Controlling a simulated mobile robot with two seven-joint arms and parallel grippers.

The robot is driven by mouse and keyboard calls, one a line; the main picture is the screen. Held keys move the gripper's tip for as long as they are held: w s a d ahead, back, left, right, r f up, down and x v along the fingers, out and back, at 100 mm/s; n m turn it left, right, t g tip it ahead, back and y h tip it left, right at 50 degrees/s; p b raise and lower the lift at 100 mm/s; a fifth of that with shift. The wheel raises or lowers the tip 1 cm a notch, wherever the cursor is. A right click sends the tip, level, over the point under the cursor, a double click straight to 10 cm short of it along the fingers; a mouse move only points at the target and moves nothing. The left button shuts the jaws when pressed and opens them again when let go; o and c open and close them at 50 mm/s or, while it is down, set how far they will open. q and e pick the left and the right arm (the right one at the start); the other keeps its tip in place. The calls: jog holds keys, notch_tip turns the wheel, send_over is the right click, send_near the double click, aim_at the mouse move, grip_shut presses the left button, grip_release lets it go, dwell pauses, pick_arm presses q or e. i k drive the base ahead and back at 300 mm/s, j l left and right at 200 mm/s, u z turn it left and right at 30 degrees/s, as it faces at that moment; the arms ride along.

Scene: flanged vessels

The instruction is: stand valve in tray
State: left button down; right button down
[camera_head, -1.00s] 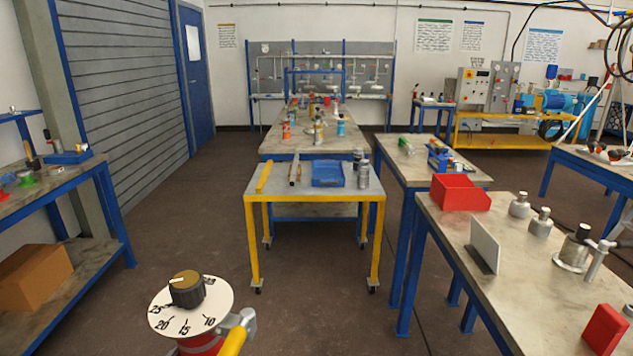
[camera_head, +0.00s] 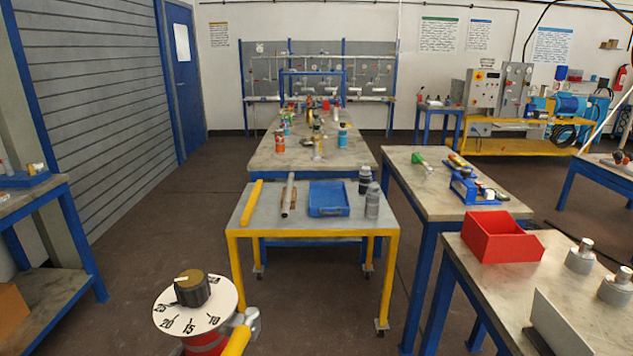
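A device with a round white numbered dial (camera_head: 198,305), a black knob, a red body and a yellow lever is close to me at the bottom left, cut off by the lower edge. It may be the valve; a grey metal fitting shows at its right side. Neither of my grippers is clearly visible, so I cannot tell what holds it. A shallow blue tray (camera_head: 328,211) lies on the yellow-legged table (camera_head: 262,219) ahead and looks empty.
On that table are a yellow bar (camera_head: 252,202), a grey pipe (camera_head: 289,194) and two grey-black bottles (camera_head: 373,200). A long bench stands behind. A red bin (camera_head: 501,238) and metal vessels (camera_head: 581,256) are on the right bench. Floor is open left of the table.

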aim_at(323, 204)
jog(key=i, duration=1.1)
jog(key=i+z, duration=0.2)
jog(key=i, duration=0.45)
jog(key=i+z, duration=0.15)
jog(key=i, duration=0.5)
jog(key=i+j+z, duration=0.2)
jog(key=i, duration=0.45)
